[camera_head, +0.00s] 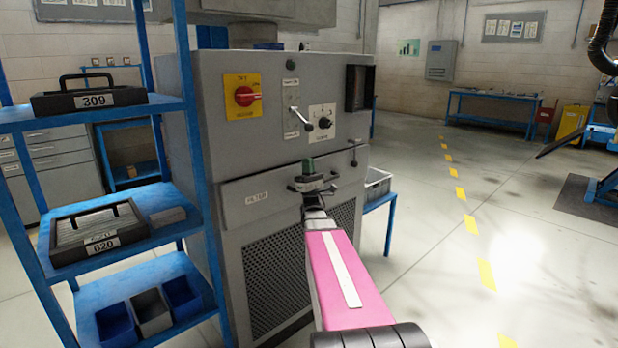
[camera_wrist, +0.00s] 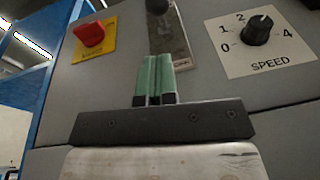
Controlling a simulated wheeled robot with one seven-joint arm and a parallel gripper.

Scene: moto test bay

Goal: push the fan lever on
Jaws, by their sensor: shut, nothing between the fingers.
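The fan lever (camera_head: 308,127) has a dark ball knob and a thin arm that slopes down and outward from a narrow pale upright plate (camera_head: 293,118) on the grey cabinet. In the wrist view the knob (camera_wrist: 157,5) is cut by the top edge, above the fingertips, and the plate (camera_wrist: 176,45) runs down behind them. The lettering on the plate is too small to read. My gripper (camera_head: 308,166) is shut and empty, its green fingertips below the knob in the head view. It also shows in the wrist view (camera_wrist: 153,75). The fingertips look apart from the knob.
A red switch (camera_head: 244,96) on a yellow plate is left of the lever. A speed dial (camera_head: 324,122) is close on its right. A drawer-like front marked FILTER (camera_head: 255,198) is below. A blue shelf rack (camera_head: 195,150) stands left. Open floor lies right.

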